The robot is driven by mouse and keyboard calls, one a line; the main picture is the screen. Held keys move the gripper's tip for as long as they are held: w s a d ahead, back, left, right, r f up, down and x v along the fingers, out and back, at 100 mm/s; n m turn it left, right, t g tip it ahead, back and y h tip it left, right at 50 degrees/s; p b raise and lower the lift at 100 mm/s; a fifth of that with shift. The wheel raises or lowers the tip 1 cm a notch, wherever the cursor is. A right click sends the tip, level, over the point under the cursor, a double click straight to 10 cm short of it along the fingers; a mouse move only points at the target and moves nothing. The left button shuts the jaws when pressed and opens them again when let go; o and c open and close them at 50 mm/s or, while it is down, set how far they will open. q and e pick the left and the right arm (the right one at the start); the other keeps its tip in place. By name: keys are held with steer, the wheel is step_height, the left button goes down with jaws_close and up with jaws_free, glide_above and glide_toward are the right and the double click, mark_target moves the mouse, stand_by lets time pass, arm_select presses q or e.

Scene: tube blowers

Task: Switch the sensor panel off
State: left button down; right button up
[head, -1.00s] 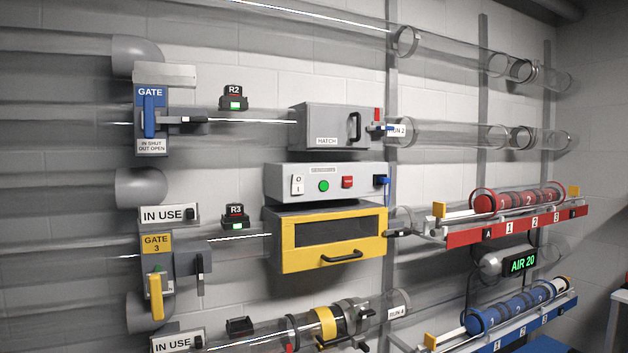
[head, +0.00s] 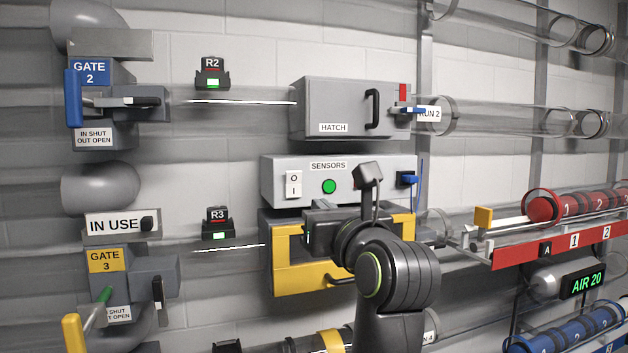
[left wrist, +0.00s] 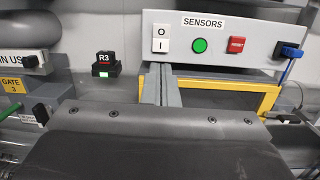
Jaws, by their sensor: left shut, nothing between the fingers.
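The grey sensor panel (head: 350,166), labelled SENSORS, is on the wall between the hatch and a yellow-framed box. Its white rocker switch (head: 294,184), marked O above I, is at its left end, beside a lit green lamp (head: 329,186). The switch (left wrist: 161,39) and a red button (left wrist: 236,45) show in the left wrist view; my arm hides the button in the head view. My left gripper (left wrist: 159,82) is shut and empty, its fingers pointing toward the panel just below the switch. I cannot tell whether they touch anything. My right gripper is not in view.
The hatch box (head: 340,108) sits above the panel, and the yellow-framed box (head: 283,262) is below, partly behind my arm. A blue lever with a cable (head: 407,180) is at the panel's right end. Gate 3's yellow handle (head: 74,334) sticks out at lower left.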

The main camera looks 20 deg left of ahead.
arm_select(q)
steer(key=p, duration=0.8)
glide_toward(295, 178)
steer(key=x, duration=0.5)
steer(key=shift+w+a+r, duration=0.1)
steer(key=shift+a+r, duration=0.1)
steer(key=shift+a, duration=0.05)
steer(key=shift+w+a+p, duration=0.3)
steer(key=shift+w+p, duration=0.1)
steer(key=shift+w, duration=0.15)
steer(key=shift+w+f, duration=0.1)
steer(key=shift+w, duration=0.05)
